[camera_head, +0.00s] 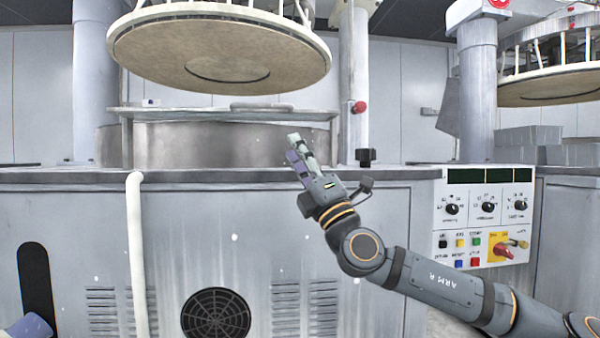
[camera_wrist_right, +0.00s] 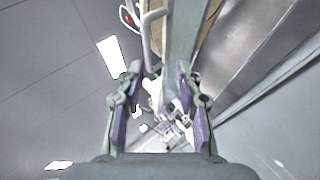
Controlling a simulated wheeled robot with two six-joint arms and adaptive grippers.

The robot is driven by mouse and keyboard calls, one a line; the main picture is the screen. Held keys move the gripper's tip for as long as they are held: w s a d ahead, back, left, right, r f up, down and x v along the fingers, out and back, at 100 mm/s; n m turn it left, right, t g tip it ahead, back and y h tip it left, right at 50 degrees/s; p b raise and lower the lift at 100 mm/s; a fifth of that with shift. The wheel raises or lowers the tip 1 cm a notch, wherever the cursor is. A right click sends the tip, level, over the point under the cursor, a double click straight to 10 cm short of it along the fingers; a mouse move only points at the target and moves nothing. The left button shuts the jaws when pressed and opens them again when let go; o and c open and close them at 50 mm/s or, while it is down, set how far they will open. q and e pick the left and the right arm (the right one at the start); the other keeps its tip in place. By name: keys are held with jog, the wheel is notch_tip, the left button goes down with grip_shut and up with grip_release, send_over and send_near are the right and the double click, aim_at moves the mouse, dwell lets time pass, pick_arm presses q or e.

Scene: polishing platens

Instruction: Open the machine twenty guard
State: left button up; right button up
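The guard appears to be the grey rail frame (camera_head: 222,116) standing around the front of the steel basin on the middle machine; no machine number is readable. My right gripper (camera_head: 298,150) is raised in front of the guard's right part, fingers pointing up. In the right wrist view its fingers (camera_wrist_right: 158,85) are spread, with nothing held between them. A grey-green bar (camera_wrist_right: 184,38), likely part of the guard, lies beyond the fingertips; I cannot tell whether they touch. A bluish piece (camera_head: 30,326) at the lower left edge may be part of my left gripper; its fingers cannot be made out.
A large round upper platen (camera_head: 218,50) hangs above the basin. A white hose (camera_head: 136,250) runs down the machine front. A control panel (camera_head: 484,222) with knobs and buttons is at the right. A dark knob (camera_head: 366,156) stands on the deck near my right gripper.

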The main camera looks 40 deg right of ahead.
jog(key=shift+s+d+f+b, duration=0.2)
jog(key=shift+f+b, duration=0.35)
jog(key=shift+b, duration=0.4)
jog(key=shift+h, duration=0.3)
